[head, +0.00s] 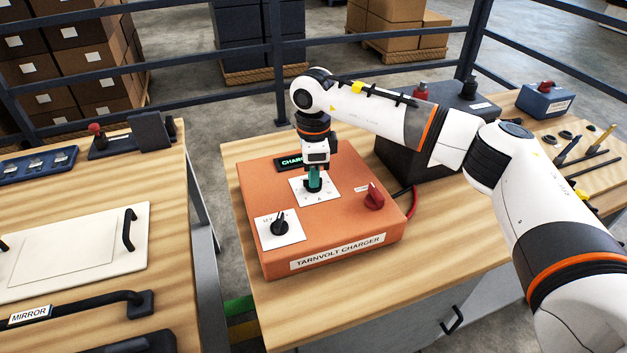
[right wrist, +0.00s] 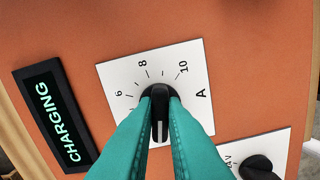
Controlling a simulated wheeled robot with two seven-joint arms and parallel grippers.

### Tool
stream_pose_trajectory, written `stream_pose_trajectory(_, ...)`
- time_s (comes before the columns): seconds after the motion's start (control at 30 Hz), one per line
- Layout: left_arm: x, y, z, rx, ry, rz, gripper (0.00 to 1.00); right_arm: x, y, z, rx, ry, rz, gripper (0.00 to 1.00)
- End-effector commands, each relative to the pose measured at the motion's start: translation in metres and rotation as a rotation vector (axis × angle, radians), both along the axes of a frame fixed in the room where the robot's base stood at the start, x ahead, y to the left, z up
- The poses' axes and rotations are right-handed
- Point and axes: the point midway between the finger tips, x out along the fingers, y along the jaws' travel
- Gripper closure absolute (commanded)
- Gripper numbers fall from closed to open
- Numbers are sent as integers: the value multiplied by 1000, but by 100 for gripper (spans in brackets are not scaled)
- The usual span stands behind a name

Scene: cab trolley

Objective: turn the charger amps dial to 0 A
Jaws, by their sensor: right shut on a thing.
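The orange Tarnvolt charger (head: 340,235) sits on the right wooden bench. My right gripper (head: 313,187) points down over its middle white scale plate. In the right wrist view, the teal fingers (right wrist: 160,112) are shut on the black amps dial (right wrist: 159,92), one on each side. The scale plate (right wrist: 118,75) shows 6, 8, 10 and A; its lower part is hidden by the fingers. A pale line shows on the dial between the fingers, but I cannot tell which number it marks. The display (right wrist: 57,115) reads CHARGING. My left gripper is not in view.
A black selector knob (head: 280,227) on its own white plate and a red knob (head: 374,198) flank the amps dial. A dark box (head: 455,125) stands behind. The left bench holds a cream panel (head: 75,250) and a mirror handle (head: 85,305).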

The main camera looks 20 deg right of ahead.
Motion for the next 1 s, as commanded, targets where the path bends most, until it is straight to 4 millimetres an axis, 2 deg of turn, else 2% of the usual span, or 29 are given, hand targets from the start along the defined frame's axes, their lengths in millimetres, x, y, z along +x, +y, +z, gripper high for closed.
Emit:
stream_pose_trajectory(0.03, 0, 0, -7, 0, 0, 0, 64, 1, 0, -2, 1, -5, 42, 100)
stream_pose_trajectory(0.4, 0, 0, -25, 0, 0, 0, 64, 1, 0, 0, 0, -5, 393, 100)
stream_pose_trajectory(1.0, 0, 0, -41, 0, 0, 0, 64, 1, 0, 1, 1, -5, 890, 100)
